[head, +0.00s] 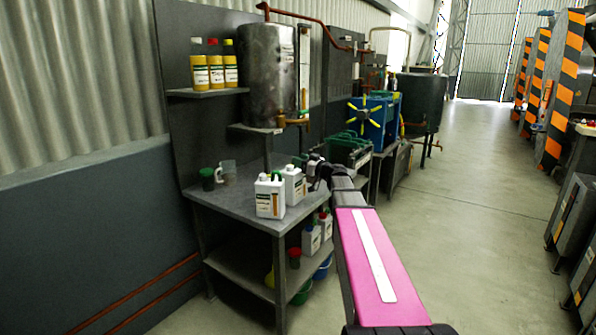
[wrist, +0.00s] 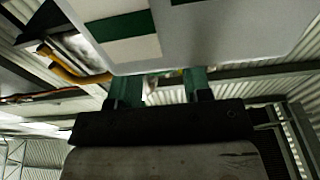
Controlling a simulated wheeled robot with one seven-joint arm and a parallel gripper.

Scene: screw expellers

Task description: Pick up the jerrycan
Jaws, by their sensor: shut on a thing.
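Two white jerrycans with green-and-white labels stand close together at the right part of the grey table, a front one (head: 270,198) and a rear one (head: 294,186). My gripper (head: 316,172) is at the right side of the rear jerrycan, at the end of my pink arm. In the wrist view a white jerrycan (wrist: 225,35) fills the top, very close. My gripper (wrist: 162,82) shows there with its two green fingers apart, reaching up to the jerrycan and shut on it. The gripped part is hidden. Its base appears at or very near the tabletop.
The grey table (head: 225,198) also holds a dark green mug (head: 207,178) and a clear jug (head: 226,172) at the left. Yellow bottles (head: 215,70) stand on a shelf above. A metal tank (head: 268,75) and a blue machine (head: 375,118) are behind. The floor (head: 470,220) at right is clear.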

